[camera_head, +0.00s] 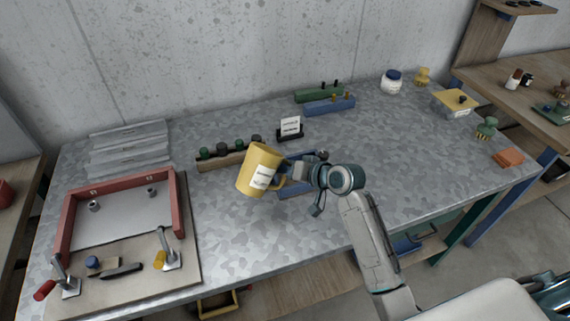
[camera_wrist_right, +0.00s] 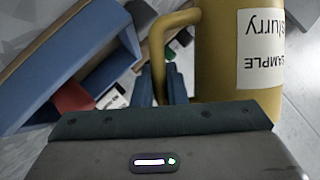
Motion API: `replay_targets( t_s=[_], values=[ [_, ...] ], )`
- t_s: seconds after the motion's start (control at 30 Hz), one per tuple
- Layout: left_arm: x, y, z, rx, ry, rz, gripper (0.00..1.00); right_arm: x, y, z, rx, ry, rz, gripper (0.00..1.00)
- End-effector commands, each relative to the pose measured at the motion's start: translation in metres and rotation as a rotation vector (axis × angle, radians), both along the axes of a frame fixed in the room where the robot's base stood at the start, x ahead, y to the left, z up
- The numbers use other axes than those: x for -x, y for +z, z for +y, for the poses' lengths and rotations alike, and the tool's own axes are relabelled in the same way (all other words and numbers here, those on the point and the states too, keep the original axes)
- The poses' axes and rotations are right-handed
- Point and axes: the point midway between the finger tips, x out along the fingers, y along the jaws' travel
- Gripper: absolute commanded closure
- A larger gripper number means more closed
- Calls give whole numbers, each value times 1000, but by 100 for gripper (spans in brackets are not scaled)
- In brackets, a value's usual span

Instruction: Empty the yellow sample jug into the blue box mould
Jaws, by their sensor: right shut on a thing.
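The yellow sample jug (camera_head: 256,174) is at the middle of the head view, with a white label on its side. It looks slightly tilted, and its contents are hidden. My right gripper (camera_head: 288,173) is shut on the jug's handle. The jug also shows at the right of the right wrist view (camera_wrist_right: 227,75), its handle between the blue fingers (camera_wrist_right: 160,90). The blue box mould (camera_head: 296,190) is on the table behind and under my right gripper, partly hidden by it. Its blue wall (camera_wrist_right: 85,55) shows at the left of the right wrist view. My left gripper is out of view.
A dark-capped row in a wooden rack (camera_head: 222,161) stands just behind the jug. A small card stand (camera_head: 290,128), a blue block (camera_head: 329,106) and a green block (camera_head: 318,94) are farther back. A red frame (camera_head: 68,222) lies left. The table's right half has free room.

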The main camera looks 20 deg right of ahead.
Motion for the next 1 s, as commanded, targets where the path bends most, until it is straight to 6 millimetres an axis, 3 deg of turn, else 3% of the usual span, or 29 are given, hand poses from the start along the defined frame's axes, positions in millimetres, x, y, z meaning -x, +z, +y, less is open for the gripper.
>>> replay_targets(
  t_s=[1.0],
  values=[
    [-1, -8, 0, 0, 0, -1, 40, 2, -5, 3, -121, 4, 65, 100]
  ],
)
